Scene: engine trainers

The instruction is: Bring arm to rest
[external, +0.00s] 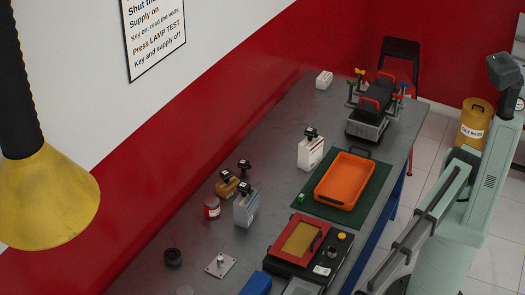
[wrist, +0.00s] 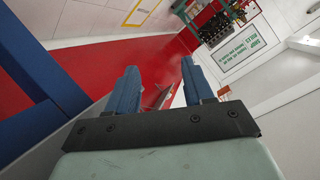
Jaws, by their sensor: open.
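My gripper (wrist: 160,82) shows in the wrist view with its two blue fingers apart and nothing between them. The wrist view is strongly tilted, and no tabletop objects lie near the fingertips. In the external view my pale green arm fills the right side, beyond the workbench's right edge. I cannot make out the fingers there. The grey workbench (external: 205,160) runs diagonally through the external view. An orange tray (external: 345,180) lies on a dark green mat (external: 374,197) on it and looks empty.
A red-framed panel box (external: 299,241), a white container (external: 310,153), a grey container (external: 245,210) and a black-and-red engine unit (external: 368,124) stand on the bench. A yellow bin (external: 475,125) and a dark stool (external: 401,50) stand beyond it. A yellow lamp (external: 45,195) hangs at left.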

